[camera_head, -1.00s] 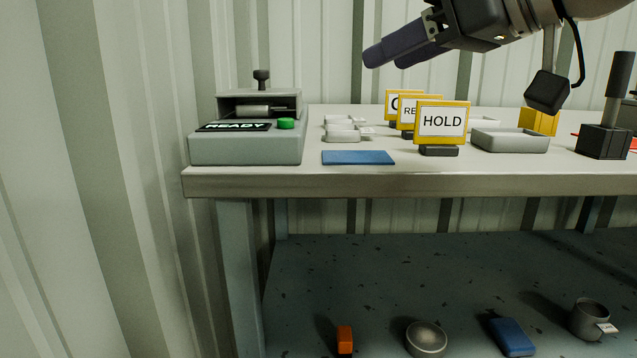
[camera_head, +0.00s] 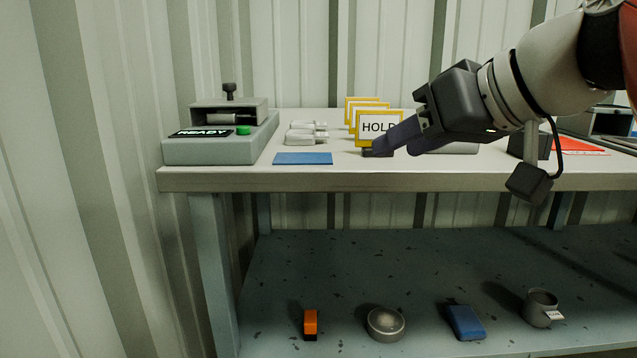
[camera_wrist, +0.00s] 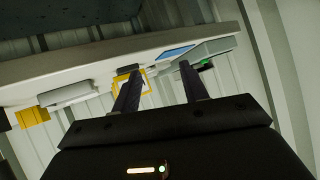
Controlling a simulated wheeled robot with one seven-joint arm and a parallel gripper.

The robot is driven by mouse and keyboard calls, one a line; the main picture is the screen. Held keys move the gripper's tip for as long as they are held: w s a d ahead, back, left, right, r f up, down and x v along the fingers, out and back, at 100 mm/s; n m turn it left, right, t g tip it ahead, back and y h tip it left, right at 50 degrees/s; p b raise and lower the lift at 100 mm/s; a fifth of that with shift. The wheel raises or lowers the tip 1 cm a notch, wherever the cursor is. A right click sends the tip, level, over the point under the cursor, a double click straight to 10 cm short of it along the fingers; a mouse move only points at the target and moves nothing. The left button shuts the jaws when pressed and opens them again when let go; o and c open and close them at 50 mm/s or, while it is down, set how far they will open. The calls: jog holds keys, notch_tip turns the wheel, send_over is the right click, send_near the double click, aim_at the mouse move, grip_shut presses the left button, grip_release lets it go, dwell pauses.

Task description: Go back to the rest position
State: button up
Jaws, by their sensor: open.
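My gripper (camera_head: 398,141) is open and empty. In the head view its dark fingers point left and down, in front of the yellow-framed HOLD sign (camera_head: 373,128) and hiding part of it. In the wrist view my gripper (camera_wrist: 158,84) shows two fingers set apart with nothing between them. I cannot tell whether the fingers touch the sign.
The bench (camera_head: 300,178) carries a READY machine (camera_head: 215,150), a blue mat (camera_head: 303,158), pale items (camera_head: 305,134), and a grey tray (camera_head: 460,148) partly behind my gripper. The lower shelf (camera_head: 380,270) holds an orange block (camera_head: 310,323), a bowl (camera_head: 386,322), a blue item (camera_head: 466,320) and a mug (camera_head: 541,307).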

jog(key=s+d+f+m+g+h+p, duration=0.1)
jog(key=s+f+m+h+p, duration=0.1)
jog(key=f, duration=0.7)
jog(key=s+d+f+m+g+h+p, duration=0.1)
jog(key=s+d+f+h+p, duration=0.1)
jog(key=f, duration=0.6)
jog(key=s+d+f+m+g+h+p, duration=0.1)
jog(key=s+d+f+m+h+p, duration=0.1)
jog(key=s+f, duration=0.4)
notch_tip(320, 180, down, 4)
jog(key=shift+r+m+h+p, duration=0.25)
jog(key=shift+h+p, duration=0.2)
jog(key=shift+h, duration=0.25)
